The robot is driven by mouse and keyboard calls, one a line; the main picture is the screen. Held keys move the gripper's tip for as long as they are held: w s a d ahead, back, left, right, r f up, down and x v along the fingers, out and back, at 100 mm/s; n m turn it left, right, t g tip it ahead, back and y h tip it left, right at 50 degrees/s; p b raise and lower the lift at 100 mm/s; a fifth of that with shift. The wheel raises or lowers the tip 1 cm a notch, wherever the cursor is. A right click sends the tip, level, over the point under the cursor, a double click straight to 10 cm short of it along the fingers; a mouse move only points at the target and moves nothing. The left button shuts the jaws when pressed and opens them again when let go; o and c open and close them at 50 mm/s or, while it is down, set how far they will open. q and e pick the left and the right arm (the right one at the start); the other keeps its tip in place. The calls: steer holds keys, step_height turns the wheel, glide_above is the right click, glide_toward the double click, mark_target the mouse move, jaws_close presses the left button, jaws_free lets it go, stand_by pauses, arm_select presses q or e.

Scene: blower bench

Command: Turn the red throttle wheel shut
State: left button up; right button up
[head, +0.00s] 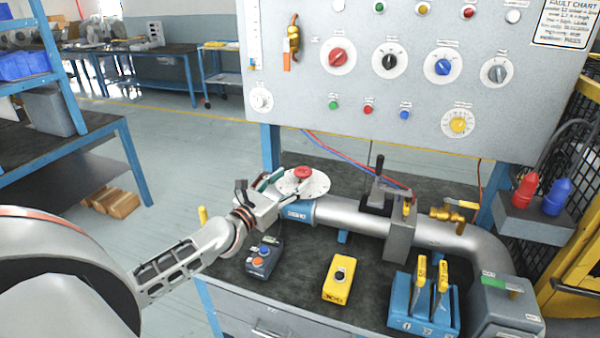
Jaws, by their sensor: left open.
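The red throttle wheel (303,172) sits on a round pale dial plate (318,185) at the left end of the grey pipe. My left gripper (274,187) is open at the left edge of this plate, a little left of the wheel. It holds nothing, and the wheel is not between its fingers. I cannot tell whether a finger touches the plate. The gripper covers part of the plate's left side. My right gripper is not in view.
The grey pipe (338,215) runs right past a black lever (378,170) and a brass valve (450,213). In front stand a grey button box (262,262), a yellow box (338,290) and blue switches (408,302). A grey control panel (300,100) rises behind.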

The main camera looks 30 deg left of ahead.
mark_target(302, 177)
arm_select(q)
steer(key=y, duration=0.1)
steer(key=d+n+y, duration=0.1)
steer(key=n+y, duration=0.1)
steer(key=shift+w+d+r+y, duration=0.1)
steer(key=shift+d+r+y, duration=0.1)
steer(key=shift+d+y, duration=0.1)
steer(key=d+n+y, duration=0.1)
steer(key=y, duration=0.1)
steer(key=s+d+n+g+y+p, duration=0.1)
steer(key=n+y, duration=0.1)
steer(key=shift+d+r+g, duration=0.1)
steer(key=shift+r+g, duration=0.1)
steer(key=shift+g, duration=0.1)
steer(key=shift+s+d+n+g+y, duration=0.35)
steer(key=shift+s+n+g+y, duration=0.05)
steer(key=shift+n+y, duration=0.1)
steer(key=shift+p+x, duration=0.3)
steer(key=shift+x, duration=3.6)
steer(key=shift+f, duration=0.15)
steer(key=shift+s, duration=0.1)
steer(key=c, duration=1.1)
